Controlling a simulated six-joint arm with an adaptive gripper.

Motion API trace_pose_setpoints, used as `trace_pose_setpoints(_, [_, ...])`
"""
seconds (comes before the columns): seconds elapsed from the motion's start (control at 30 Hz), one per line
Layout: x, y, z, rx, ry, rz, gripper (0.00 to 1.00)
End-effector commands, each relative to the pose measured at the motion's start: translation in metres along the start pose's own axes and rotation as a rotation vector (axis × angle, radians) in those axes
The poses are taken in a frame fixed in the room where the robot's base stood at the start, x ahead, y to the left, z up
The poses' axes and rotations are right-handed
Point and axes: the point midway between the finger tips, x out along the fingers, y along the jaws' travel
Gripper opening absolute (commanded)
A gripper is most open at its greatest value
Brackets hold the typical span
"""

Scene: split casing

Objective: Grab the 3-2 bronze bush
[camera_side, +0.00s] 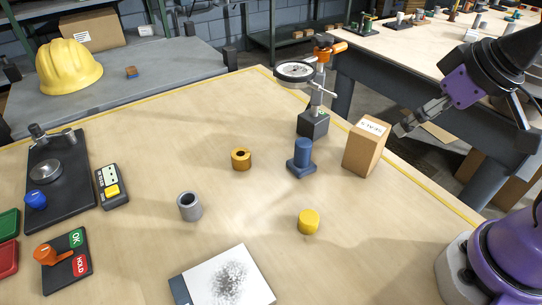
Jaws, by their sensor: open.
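The bronze bush (241,159) is a short orange-brown ring with a dark hole in its top. It stands upright on the wooden table, near the middle of the view. My gripper (400,131) is at the right, beside the cardboard box and well to the right of the bush. It is open with nothing seen between its fingers. I cannot make out any marking on the bush.
A grey ring (189,206), a blue part (302,158) and a yellow cylinder (308,221) stand around the bush. The cardboard box (365,147) and a dial gauge stand (313,121) rise between bush and gripper. A booklet (228,280) lies in front.

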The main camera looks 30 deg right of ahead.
Motion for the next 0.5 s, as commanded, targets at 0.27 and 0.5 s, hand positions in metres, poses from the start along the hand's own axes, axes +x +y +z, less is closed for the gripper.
trace_pose_setpoints(0.27, [0.005,-0.005,-0.005,-0.014,-0.010,-0.009,0.85])
trace_pose_setpoints(0.5, [0.060,-0.051,-0.038,-0.128,-0.078,-0.069,0.85])
